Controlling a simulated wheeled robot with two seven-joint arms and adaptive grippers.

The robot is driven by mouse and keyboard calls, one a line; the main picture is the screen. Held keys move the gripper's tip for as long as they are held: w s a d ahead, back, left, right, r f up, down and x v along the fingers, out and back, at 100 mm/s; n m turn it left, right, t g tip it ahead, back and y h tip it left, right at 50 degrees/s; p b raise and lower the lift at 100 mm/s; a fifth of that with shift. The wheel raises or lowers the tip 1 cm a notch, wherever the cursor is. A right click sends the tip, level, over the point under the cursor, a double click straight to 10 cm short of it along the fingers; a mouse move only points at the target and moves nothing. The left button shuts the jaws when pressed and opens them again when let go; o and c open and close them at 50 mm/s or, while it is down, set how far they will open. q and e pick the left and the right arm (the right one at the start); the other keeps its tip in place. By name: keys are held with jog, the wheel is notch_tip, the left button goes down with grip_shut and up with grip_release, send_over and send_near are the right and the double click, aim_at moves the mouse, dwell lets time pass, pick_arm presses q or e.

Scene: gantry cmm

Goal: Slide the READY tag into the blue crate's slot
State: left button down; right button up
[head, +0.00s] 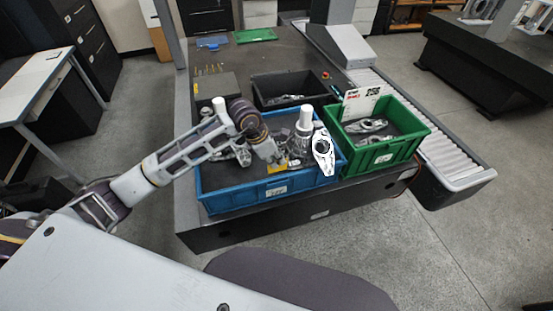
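The blue crate (232,201) stands at the front of the dark table and holds several metal parts. The slot cannot be made out. My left gripper (270,155) reaches in from the left and points down over the crate, behind its front wall. Its fingertips are small and partly hidden among the parts. I cannot tell whether they hold anything. My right gripper is not in view.
A green crate (389,155) with metal parts and a white printed card stands right of the blue one. A bright metal part (323,150) rises at the blue crate's right end. A black bin (289,88) stands behind. A roller conveyor (455,162) runs along the right.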

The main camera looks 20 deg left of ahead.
aim_at(277, 170)
pick_arm(q)
jog(key=shift+f, duration=0.35)
jog(key=shift+f+b, duration=0.35)
jog(key=shift+f, duration=0.5)
jog(key=shift+f+b, duration=0.15)
jog(key=shift+b, duration=0.2)
jog(key=shift+f+b, duration=0.75)
jog(key=shift+f+b, duration=0.15)
jog(key=shift+b, duration=0.2)
jog(key=shift+f+b, duration=0.2)
jog(key=shift+b, duration=0.15)
dwell(0.8)
jog(key=shift+f+b, duration=0.3)
jog(key=shift+b, duration=0.1)
dwell(0.6)
